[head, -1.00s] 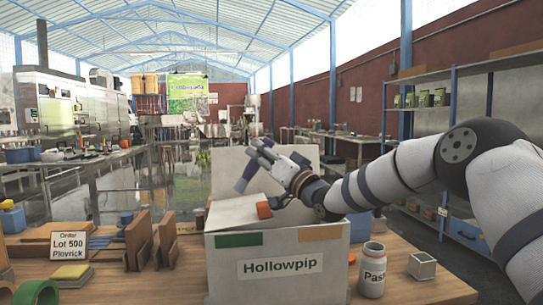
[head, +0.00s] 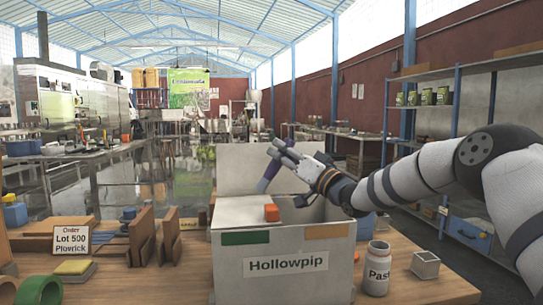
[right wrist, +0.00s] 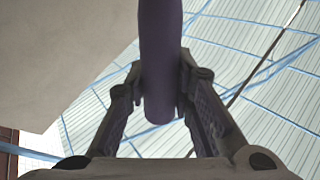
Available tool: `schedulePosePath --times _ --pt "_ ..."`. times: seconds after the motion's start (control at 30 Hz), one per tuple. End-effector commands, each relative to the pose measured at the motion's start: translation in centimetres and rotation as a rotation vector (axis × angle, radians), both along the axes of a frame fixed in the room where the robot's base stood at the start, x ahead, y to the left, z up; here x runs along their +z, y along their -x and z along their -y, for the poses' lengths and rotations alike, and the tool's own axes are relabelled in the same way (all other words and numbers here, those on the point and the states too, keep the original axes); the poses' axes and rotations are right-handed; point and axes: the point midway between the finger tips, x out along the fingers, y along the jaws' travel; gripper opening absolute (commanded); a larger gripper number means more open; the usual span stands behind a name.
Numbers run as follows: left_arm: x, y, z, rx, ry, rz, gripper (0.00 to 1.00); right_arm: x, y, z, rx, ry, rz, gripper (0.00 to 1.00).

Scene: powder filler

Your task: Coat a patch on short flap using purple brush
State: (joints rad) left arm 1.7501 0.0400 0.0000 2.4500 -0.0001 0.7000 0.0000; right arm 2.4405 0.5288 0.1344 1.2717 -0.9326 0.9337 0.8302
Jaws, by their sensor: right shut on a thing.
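An open box (head: 232,270) labelled Hollowpip stands on the table. Its tall back flap (head: 235,170) is upright, and a pale short flap (head: 238,212) lies nearly level over the left part of the opening. An orange patch or piece (head: 271,212) shows at that flap's right edge. My right gripper (head: 280,150) is shut on the purple brush (head: 267,177), which slants downward above the flap, apparently clear of it. In the right wrist view the brush's handle (right wrist: 160,60) sits between the fingers; its tip is out of view. My left gripper is not in view.
An open paste jar (head: 377,272) and a small pale cup (head: 425,266) stand right of the box. Wooden dividers (head: 142,236), an order sign (head: 72,239), a yellow-topped block (head: 74,268) and a green ring (head: 40,290) stand to the left.

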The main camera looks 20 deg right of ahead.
Motion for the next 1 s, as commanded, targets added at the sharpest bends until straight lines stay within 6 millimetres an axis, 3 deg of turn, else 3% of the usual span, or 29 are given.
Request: schedulePosePath --times 0.33,0.6,0.87,1.0 --pt "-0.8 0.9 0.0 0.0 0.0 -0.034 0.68 0.2 -1.3 0.1 0.001 0.001 0.001 0.0" --pt "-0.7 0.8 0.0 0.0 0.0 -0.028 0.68 0.5 -2.0 -2.7 0.001 0.001 0.004 0.0" --pt "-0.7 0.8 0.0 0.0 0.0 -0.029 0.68 0.4 -2.4 -4.0 0.0 0.0 0.004 0.0" --pt "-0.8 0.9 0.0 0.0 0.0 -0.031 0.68 0.3 -2.9 -5.8 0.006 0.0 0.0 0.0"
